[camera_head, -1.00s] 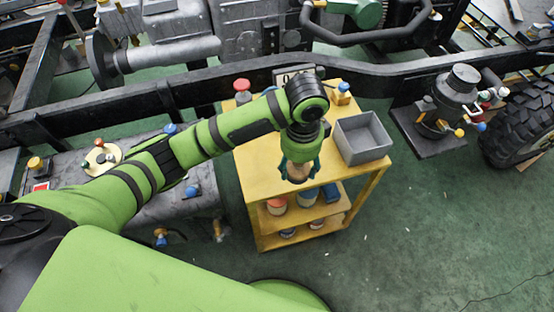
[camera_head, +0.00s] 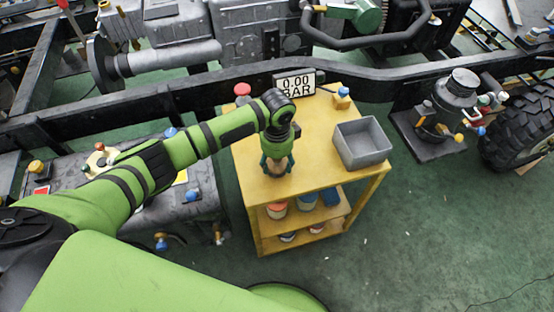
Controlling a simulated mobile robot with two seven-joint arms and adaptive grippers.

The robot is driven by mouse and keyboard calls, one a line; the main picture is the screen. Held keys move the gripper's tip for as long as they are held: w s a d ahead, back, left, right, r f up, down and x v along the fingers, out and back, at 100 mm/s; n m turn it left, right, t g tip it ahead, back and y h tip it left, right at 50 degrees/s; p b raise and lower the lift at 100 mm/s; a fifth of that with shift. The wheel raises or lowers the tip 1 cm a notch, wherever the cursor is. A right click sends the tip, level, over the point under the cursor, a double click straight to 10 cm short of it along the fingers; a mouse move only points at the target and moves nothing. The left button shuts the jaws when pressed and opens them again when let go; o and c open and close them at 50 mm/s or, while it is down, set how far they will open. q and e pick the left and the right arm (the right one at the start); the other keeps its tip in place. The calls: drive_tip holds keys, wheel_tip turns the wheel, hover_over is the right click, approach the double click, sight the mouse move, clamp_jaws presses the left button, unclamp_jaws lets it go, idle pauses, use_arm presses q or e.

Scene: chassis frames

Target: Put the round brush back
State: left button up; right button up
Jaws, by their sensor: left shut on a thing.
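My left gripper (camera_head: 277,166) is over the left part of the yellow cart's top (camera_head: 310,176), pointing down. It is shut on a tan, wooden-looking thing (camera_head: 277,172), which seems to be the round brush. Most of it is hidden by the fingers, and I cannot tell whether it touches the cart top. A grey open bin (camera_head: 362,143) stands on the cart top to the right of the gripper and looks empty. My right gripper is not in view.
A sign reading 0.00 BAR (camera_head: 295,83) stands at the cart's back edge, with a red-topped item (camera_head: 242,90) and a blue-topped yellow item (camera_head: 342,97) nearby. Pots sit on the lower shelf (camera_head: 325,213). A dark chassis rail (camera_head: 390,73) runs behind. Cart top between gripper and bin is clear.

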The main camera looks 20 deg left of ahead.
use_arm(q)
drive_tip(key=shift+f, duration=0.15)
drive_tip(key=o, duration=1.1)
wheel_tip(320, 180, up, 12)
drive_tip(key=shift+r, duration=0.25)
